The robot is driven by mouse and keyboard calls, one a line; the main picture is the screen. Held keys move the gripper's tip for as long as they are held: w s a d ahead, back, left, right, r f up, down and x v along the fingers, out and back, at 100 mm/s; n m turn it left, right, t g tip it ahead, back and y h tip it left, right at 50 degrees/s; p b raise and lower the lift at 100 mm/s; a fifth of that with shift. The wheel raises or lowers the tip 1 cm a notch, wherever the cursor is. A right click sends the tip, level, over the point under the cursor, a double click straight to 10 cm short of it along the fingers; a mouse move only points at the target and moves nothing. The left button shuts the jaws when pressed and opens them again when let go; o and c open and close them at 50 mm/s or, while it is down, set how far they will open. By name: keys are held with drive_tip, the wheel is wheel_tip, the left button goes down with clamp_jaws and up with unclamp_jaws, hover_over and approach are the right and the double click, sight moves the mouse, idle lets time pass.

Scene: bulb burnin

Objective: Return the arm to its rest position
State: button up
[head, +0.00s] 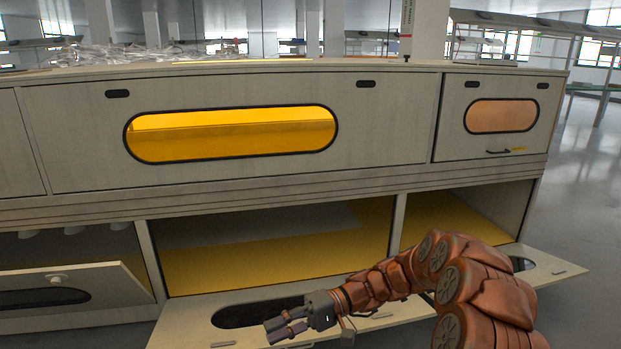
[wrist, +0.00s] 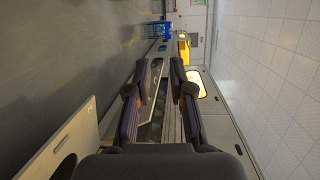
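My copper-coloured arm (head: 385,285) reaches in from the lower right and stretches left in front of the cabinet. My gripper (head: 278,330) is at its end, low in the head view, in front of the folded-down middle lower door. In the wrist view my gripper (wrist: 157,75) has its two dark fingers apart, with nothing between them. I cannot tell whether the gripper touches the door.
The long cabinet (head: 80,135) has closed upper doors with yellow and orange windows. The lower middle door (head: 180,330), left door (head: 115,278) and right door (head: 545,268) hang open. Grey floor (wrist: 70,60) lies clear beside the cabinet in the wrist view.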

drive_tip(key=s+d+r+h+p, duration=0.3)
drive_tip(key=s+r+h+p, duration=0.1)
drive_tip(key=s+r+p, duration=0.4)
drive_tip(key=s+d+r+h+p, duration=0.4)
drive_tip(key=s+r+p, duration=0.1)
drive_tip(key=s+r, duration=0.5)
drive_tip(key=s+d+r+m+t+h+p, duration=0.2)
drive_tip(key=s+d+r+p, duration=0.3)
drive_tip(key=d, duration=0.4)
drive_tip(key=s+d+r+m+t+h+p, duration=0.2)
drive_tip(key=s+d+r+h+p, duration=0.3)
drive_tip(key=d+r+p, duration=0.3)
drive_tip(key=shift+s+d+m+t+p, duration=0.35)
drive_tip(key=shift+s+t+p, duration=0.1)
drive_tip(key=shift+t+p, duration=0.4)
drive_tip(key=shift+r, duration=0.1)
